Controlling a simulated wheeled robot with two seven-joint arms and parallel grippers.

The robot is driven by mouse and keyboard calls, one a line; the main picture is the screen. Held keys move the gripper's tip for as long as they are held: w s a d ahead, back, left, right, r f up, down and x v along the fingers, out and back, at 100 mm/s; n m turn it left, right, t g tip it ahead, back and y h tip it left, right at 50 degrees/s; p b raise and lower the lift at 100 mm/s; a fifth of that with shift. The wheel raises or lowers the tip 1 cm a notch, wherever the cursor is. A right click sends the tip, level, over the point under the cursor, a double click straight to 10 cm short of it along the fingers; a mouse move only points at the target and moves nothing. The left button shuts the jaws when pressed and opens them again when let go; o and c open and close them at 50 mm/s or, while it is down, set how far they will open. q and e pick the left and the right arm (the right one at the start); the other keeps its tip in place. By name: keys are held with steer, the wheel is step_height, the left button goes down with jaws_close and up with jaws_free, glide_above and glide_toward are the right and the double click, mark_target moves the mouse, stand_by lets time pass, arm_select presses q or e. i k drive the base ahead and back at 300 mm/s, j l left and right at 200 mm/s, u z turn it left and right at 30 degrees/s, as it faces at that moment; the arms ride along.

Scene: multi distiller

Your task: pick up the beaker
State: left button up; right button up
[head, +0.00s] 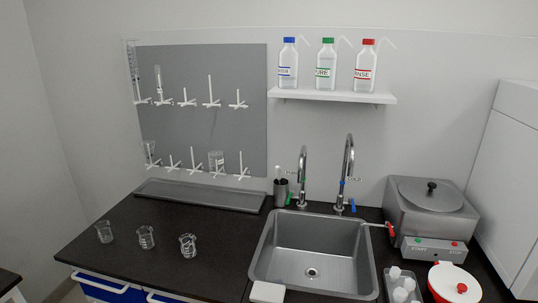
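Three small clear glass beakers stand upright on the dark countertop at the left in the head view. One is the left beaker (104,232), one the middle beaker (146,238), and one the right beaker (188,246). They stand apart from each other in a slanting row. The right one is nearest the sink and shows bright light markings. Another glass vessel (216,161) hangs on the lower right part of the pegboard. Neither of my grippers is in view.
A steel sink (312,270) with two tall taps is right of the beakers. A grey tray (200,195) lies along the wall under the pegboard (235,70). A steel distiller (432,225), a red-and-white container (453,284) and small bottles (401,285) are at the right.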

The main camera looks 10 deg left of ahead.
mark_target(187, 240)
steer(key=k+u, duration=0.2)
steer(key=u, duration=0.25)
steer(key=k+u, duration=0.2)
steer(key=u, duration=0.25)
steer(key=k+j+u, duration=0.15)
steer(key=u, duration=0.3)
